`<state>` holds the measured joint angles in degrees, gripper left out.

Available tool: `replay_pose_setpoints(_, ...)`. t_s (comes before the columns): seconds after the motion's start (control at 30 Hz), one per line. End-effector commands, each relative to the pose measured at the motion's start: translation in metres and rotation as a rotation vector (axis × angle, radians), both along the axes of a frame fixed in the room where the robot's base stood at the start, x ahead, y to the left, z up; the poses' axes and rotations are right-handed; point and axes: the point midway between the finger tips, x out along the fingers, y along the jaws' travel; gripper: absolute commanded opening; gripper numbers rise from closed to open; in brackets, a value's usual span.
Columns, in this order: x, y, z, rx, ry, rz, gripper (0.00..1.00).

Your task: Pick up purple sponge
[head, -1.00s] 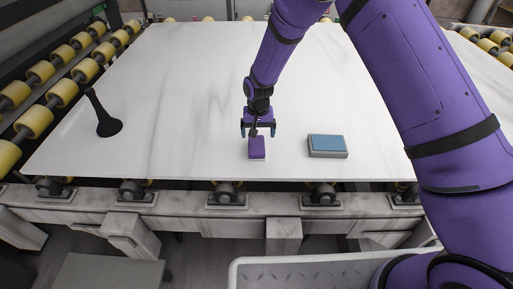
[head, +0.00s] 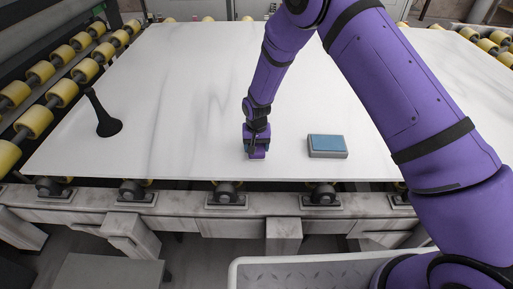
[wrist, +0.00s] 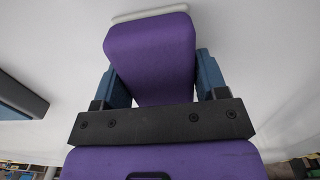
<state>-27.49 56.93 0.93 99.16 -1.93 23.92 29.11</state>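The purple sponge (head: 257,155) lies on the white slab near its front edge, partly hidden under my gripper. In the wrist view the sponge (wrist: 150,45) sits between my two blue fingers, turned slightly relative to them, with a pale strip along its far end. My gripper (head: 257,146) is lowered over the sponge from above. In the wrist view the gripper's fingers (wrist: 162,80) stand on either side of the sponge, very close to it. I cannot tell whether they press on it. The sponge does not look lifted.
A blue-topped grey block (head: 327,146) lies to the right of the sponge. A black, flared-base object (head: 107,124) stands far left. The white slab (head: 190,80) is otherwise clear. A pale crate (head: 300,262) stands in front, below the slab edge.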

Motion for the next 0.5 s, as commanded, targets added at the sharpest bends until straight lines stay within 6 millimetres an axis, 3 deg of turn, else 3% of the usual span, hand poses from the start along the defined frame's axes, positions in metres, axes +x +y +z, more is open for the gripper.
replay_pose_setpoints(0.03, 0.0, -0.0001, 0.0001, 0.0, 0.0, 0.0, 0.55)
replay_pose_setpoints(0.1, 0.0, -0.0001, 0.0001, 0.0, 0.0, 0.0, 0.41)
replay_pose_setpoints(0.5, 0.0003, 0.0, 0.0048, 0.0, -0.001, 0.0, 0.41)
